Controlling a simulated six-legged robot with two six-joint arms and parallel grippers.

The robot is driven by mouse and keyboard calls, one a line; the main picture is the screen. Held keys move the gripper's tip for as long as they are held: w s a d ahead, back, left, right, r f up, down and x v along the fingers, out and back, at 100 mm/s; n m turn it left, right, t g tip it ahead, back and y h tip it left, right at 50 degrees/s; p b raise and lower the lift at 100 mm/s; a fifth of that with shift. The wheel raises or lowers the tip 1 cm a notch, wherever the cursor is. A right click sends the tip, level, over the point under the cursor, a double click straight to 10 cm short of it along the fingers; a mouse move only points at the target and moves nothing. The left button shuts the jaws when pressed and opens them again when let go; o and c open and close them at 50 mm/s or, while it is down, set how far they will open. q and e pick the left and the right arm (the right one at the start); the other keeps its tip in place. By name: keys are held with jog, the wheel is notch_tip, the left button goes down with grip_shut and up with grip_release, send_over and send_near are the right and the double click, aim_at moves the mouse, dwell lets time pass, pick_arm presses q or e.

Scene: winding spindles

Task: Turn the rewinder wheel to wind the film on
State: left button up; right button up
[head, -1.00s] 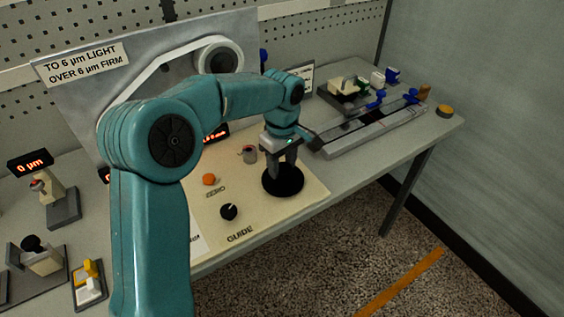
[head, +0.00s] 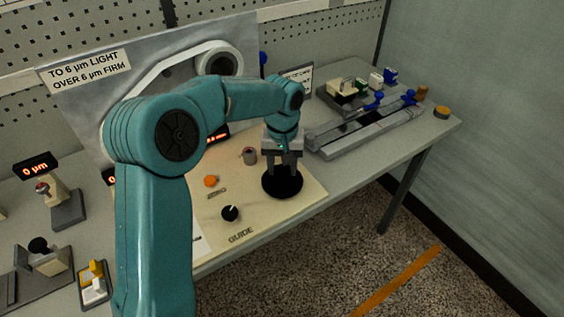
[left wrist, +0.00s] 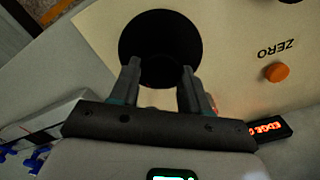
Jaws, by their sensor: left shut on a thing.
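The rewinder wheel appears to be the flat black disc (head: 283,189) on the cream panel, to the right of the orange ZERO button (head: 210,181). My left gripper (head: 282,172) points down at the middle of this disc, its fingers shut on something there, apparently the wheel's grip. In the left wrist view the two fingers (left wrist: 160,70) reach over the near part of the black disc (left wrist: 160,32); what lies between them is dark and hard to make out. A white film band (head: 160,65) runs to a roll (head: 220,63) on the grey back board. My right gripper is out of view.
A black GUIDE knob (head: 230,213) and a small grey post (head: 249,156) stand on the panel near the wheel. A grey rail fixture with blue handles (head: 370,132) lies to the right. A lit readout (head: 37,168) shows 0 µm at left.

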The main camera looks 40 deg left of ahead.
aim_at(283, 169)
pick_arm(q)
jog(key=m+p, duration=0.1)
jog(key=m, duration=0.4)
jog(key=shift+r+m, duration=0.1)
jog(key=shift+m, duration=0.2)
jog(key=m+p, duration=0.1)
jog(key=m, duration=0.4)
jog(key=shift+d, duration=0.15)
jog(key=shift+m, duration=0.3)
jog(key=o, duration=1.1)
jog(key=shift+c, duration=0.2)
notch_tip(283, 169, up, 16)
jog(key=p, duration=0.1)
jog(key=shift+r, duration=0.15)
